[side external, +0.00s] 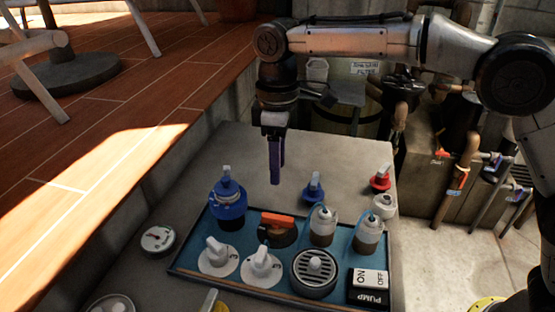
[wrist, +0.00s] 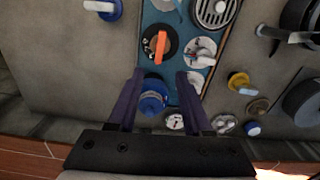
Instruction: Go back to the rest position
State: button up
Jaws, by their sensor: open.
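My gripper (side external: 276,160) points down above the grey slab, behind the blue tray, in the side external view. Its purple fingers hang clear of the things below and touch nothing. In the wrist view my gripper (wrist: 158,90) has its two fingers spread wide apart, with nothing held between them. A blue container (side external: 228,202) stands at the tray's back left corner, left of and below the gripper. It also shows between the fingers, farther below, in the wrist view (wrist: 153,97).
The blue tray (side external: 183,268) holds an orange-handled valve (side external: 277,226), white dials, clear bottles, a round grille (side external: 315,272) and a pump switch (side external: 369,286). A blue valve (side external: 314,186) and red valve (side external: 380,179) stand behind. The wooden deck (side external: 120,110) rises at left.

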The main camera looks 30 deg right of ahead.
jog(key=shift+r, duration=0.15)
dwell(0.3)
jog(key=s+d+r+m+t, duration=0.2)
jog(key=s+d+r, duration=0.35)
jog(key=d, duration=0.25)
jog(key=s+d+r+m+t, duration=0.1)
jog(key=s+d+r+m, duration=0.1)
jog(key=s+d+r, duration=0.4)
jog(key=s+d+f+m+t, duration=0.2)
jog(key=s+d+m, duration=0.1)
jog(key=s+d, duration=0.6)
jog(key=s+f+m, duration=0.2)
jog(key=s+f, duration=0.5)
jog(key=f, duration=0.2)
jog(key=shift+s+d+f+m+t, duration=0.2)
jog(key=shift+m+t, duration=0.1)
jog(key=shift+m, duration=0.1)
